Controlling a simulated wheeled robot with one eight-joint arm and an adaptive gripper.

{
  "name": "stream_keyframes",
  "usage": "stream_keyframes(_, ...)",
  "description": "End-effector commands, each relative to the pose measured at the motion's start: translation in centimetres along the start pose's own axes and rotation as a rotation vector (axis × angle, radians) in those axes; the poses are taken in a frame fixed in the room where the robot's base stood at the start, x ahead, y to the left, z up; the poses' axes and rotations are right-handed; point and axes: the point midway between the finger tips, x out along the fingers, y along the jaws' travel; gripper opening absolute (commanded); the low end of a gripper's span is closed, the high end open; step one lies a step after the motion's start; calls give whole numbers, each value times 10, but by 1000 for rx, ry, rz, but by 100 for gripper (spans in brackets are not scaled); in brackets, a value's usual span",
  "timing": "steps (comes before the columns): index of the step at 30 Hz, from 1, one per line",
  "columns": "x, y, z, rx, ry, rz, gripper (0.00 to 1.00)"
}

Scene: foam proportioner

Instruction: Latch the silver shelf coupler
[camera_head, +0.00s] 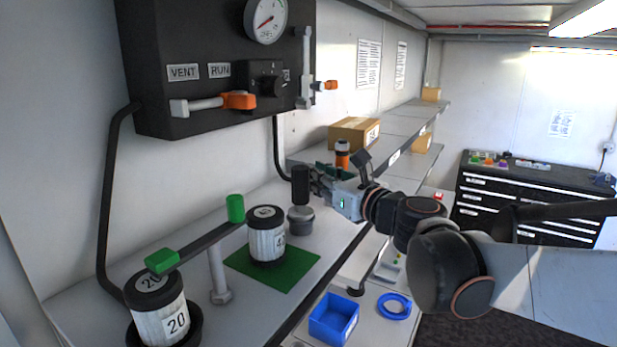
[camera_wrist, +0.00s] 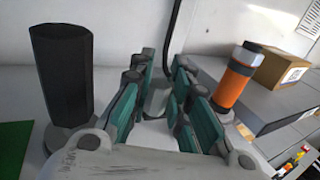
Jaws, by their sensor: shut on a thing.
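My gripper (camera_head: 318,183) reaches in from the right, low over the shelf. In the wrist view its green-padded fingers (camera_wrist: 158,105) are shut on a pale silver piece (camera_wrist: 156,98), mostly hidden between the pads. This looks like the silver shelf coupler, but its latch cannot be made out. In the head view the fingers hide it. A black cylinder (camera_head: 300,185) stands above a round silver base (camera_head: 301,219), left of my gripper; the cylinder also shows in the wrist view (camera_wrist: 62,75). An orange cylinder with a dark cap (camera_wrist: 238,77) stands to the right.
A black hose (camera_head: 278,145) comes down behind my gripper. A wall panel (camera_head: 215,110) with levers hangs above left. A container (camera_head: 266,240) stands on a green mat (camera_head: 292,276). A cardboard box (camera_head: 352,134) is behind. A blue bin (camera_head: 333,320) lies below.

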Motion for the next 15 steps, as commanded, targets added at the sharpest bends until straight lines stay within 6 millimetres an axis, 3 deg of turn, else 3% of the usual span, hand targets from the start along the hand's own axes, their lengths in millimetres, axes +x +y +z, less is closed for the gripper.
stream_keyframes(6,1,0,1,1,-1,1,0)
stream_keyframes(7,1,0,1,1,-1,1,22)
stream_keyframes(9,1,0,1,1,-1,1,38)
stream_keyframes(15,0,0,1,1,0,2,38)
